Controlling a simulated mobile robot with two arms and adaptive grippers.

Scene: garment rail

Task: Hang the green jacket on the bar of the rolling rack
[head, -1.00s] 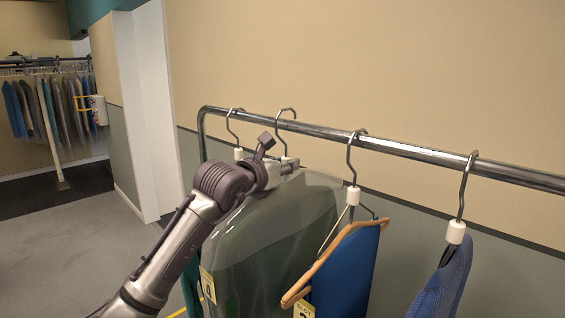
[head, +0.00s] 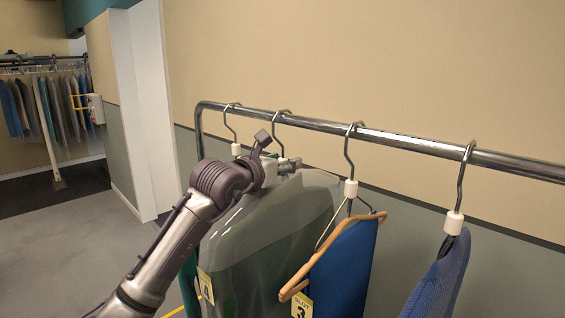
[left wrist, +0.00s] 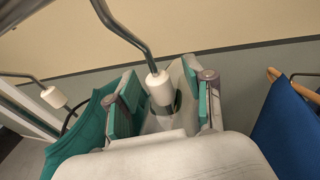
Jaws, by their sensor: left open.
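The green jacket (head: 265,240) hangs in a clear cover, with its hanger hook (head: 280,130) over the bar (head: 330,127) of the rolling rack. It is the second hook from the left. My left gripper (head: 287,164) is at the top of this garment, just below the hook. In the left wrist view my left gripper (left wrist: 160,97) is open, its teal-padded fingers on either side of the hook's white collar (left wrist: 160,88). The pale cover (left wrist: 165,160) fills the bottom of that view. My right gripper is not in view.
A teal garment (left wrist: 78,138) hangs close on the left. A blue garment on a wooden hanger (head: 345,265) hangs on the right, with another blue garment (head: 440,280) beyond. A wall (head: 400,60) stands behind the rack. Another full rail (head: 45,95) is at the far left.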

